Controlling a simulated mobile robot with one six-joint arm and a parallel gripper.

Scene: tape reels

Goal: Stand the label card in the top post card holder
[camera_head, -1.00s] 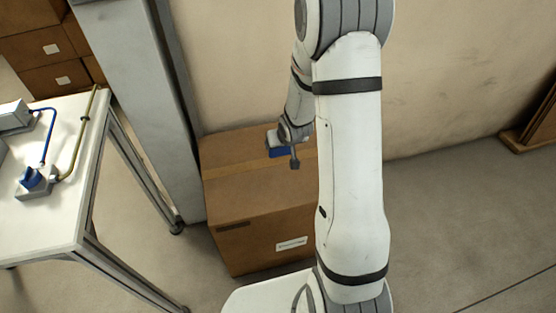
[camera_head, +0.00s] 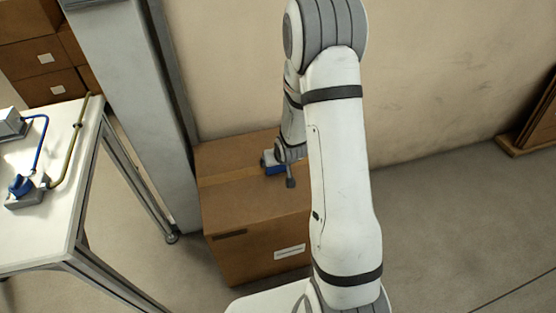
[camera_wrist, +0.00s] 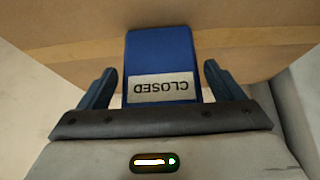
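The label card (camera_wrist: 160,55) is blue with a pale panel reading CLOSED, upside down in the wrist view. It lies between the two dark blue fingers of my gripper (camera_wrist: 160,68). A narrow gap shows on each side of it, so the fingers look open around it and apart from it. Its near end is hidden behind the gripper body. In the head view my gripper (camera_head: 276,165) is low over the cardboard box (camera_head: 240,200), with a small patch of blue at it. I cannot make out a post card holder.
A white table (camera_head: 55,225) at the left carries a blue valve-like part (camera_head: 20,185) and a hose. A wall (camera_head: 430,70) closes the back. Floor is free at the right.

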